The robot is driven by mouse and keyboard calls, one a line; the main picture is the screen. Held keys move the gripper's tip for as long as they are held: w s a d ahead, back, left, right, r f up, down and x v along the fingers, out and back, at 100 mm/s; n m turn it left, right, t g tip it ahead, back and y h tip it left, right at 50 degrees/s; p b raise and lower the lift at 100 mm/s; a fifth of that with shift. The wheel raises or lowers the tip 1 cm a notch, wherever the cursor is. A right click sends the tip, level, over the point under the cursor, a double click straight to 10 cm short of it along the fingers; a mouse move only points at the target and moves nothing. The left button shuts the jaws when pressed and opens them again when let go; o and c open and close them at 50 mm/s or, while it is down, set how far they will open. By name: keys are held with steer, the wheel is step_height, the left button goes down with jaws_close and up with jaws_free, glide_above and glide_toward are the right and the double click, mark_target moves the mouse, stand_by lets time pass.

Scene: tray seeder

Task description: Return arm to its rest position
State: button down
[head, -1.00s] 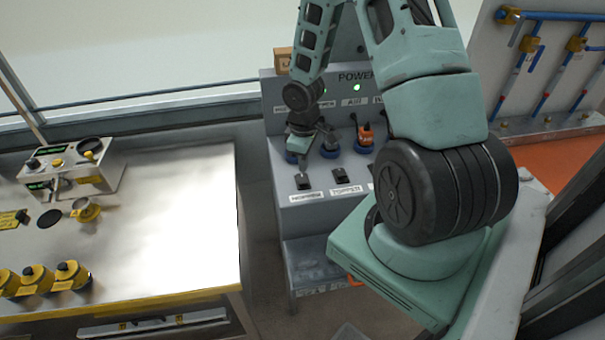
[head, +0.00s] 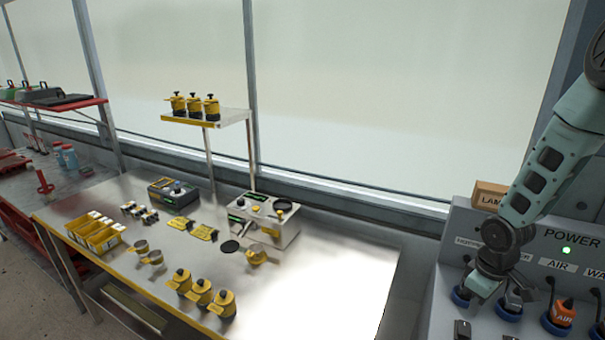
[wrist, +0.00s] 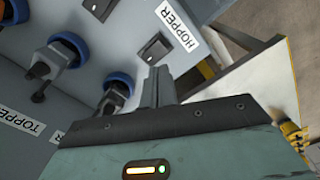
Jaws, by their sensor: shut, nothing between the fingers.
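My arm comes in from the right edge of the head view. My gripper (head: 482,288) is at the left part of the grey power panel (head: 445,255), close to the blue-ringed sockets. The wrist view shows my gripper's fingers (wrist: 158,85) together and empty, in front of the panel face. The switch labelled HOPPER (wrist: 155,48) is just beyond the fingertips. A grey plug (wrist: 42,66) sits in a blue-ringed socket to the left, and another blue-ringed socket (wrist: 118,82) is partly hidden behind my gripper. I cannot tell whether the fingers touch the panel.
An orange AIR plug (head: 562,312) and a box marked LAMP (head: 489,194) are at the panel. A steel bench (head: 340,285) with yellow canisters (head: 201,292), a control box (head: 262,219) and yellow bins (head: 96,232) stands left. The bench's right end is clear.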

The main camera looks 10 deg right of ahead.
steer(key=s+a+r+n+b, duration=0.15)
steer(key=a+r, duration=0.35)
steer(key=a, duration=0.5)
steer(key=a+r+b, duration=0.2)
steer(key=a+r, duration=0.2)
steer(key=a, duration=0.7)
steer(key=s+a+r+n+b, duration=0.1)
steer(key=s+a+r, duration=0.1)
steer(key=s+a, duration=0.4)
steer(key=s+a+r+b, duration=0.1)
steer(key=s+a+r, duration=0.2)
steer(key=s+a, duration=0.3)
steer(key=s, duration=0.3)
steer(key=shift+s+n+y+b, duration=0.25)
steer(key=shift+n+y+b, duration=0.05)
steer(key=shift+n+b, duration=0.05)
steer(key=shift+r, duration=0.1)
